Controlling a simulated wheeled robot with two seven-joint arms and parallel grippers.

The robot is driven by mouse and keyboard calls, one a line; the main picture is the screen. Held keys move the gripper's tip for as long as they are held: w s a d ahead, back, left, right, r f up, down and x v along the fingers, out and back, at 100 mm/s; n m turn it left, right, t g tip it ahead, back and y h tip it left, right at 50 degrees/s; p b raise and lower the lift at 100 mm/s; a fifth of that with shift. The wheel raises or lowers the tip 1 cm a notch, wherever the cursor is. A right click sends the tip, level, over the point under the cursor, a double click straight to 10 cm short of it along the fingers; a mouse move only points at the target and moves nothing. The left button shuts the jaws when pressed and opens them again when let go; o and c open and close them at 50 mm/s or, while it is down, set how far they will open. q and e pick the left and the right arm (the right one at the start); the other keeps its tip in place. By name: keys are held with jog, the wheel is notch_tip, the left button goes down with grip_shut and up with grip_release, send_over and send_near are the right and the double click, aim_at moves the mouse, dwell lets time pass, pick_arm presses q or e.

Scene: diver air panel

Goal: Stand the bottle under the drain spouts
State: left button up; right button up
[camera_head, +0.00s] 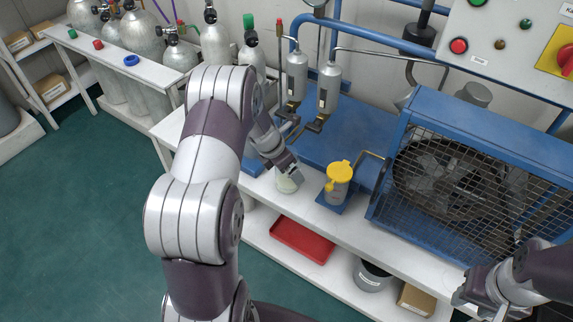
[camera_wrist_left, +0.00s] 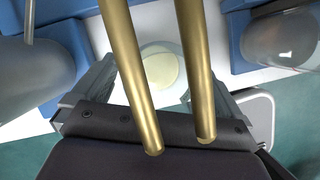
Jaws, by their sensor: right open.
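The bottle (camera_head: 287,183) is small and clear with pale contents, at the front of the white bench. In the left wrist view the bottle (camera_wrist_left: 161,69) is seen from above, between the fingers of my left gripper (camera_wrist_left: 155,80). In the head view my left gripper (camera_head: 288,169) reaches down at the bottle, and the arm hides part of the spouts. My right gripper (camera_head: 488,297) is open and empty at the lower right.
A yellow-lidded jar (camera_head: 338,187) stands just right of the bottle. Grey filter cylinders (camera_head: 328,90) rise behind. A caged fan unit (camera_head: 440,190) fills the right of the bench. A red tray (camera_head: 302,241) and a grey bucket (camera_head: 371,275) are on the lower shelf.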

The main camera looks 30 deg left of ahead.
pick_arm(q)
jog(key=shift+r, duration=0.4)
jog(key=d+p+v, duration=0.1)
jog(key=p+v, duration=0.4)
jog(key=v, duration=0.7)
jog(key=s+d+r+m+g+y, duration=0.1)
jog(key=s+d+m, duration=0.5)
jog(key=m, duration=0.9)
jog(key=s+d+r+m+g+y, duration=0.1)
jog(key=s+d+m, duration=0.6)
jog(key=m, duration=0.9)
jog(key=s+r, duration=0.1)
jog(key=s, duration=0.1)
jog(key=shift+s+r+g, duration=0.3)
jog(key=shift+s, duration=0.1)
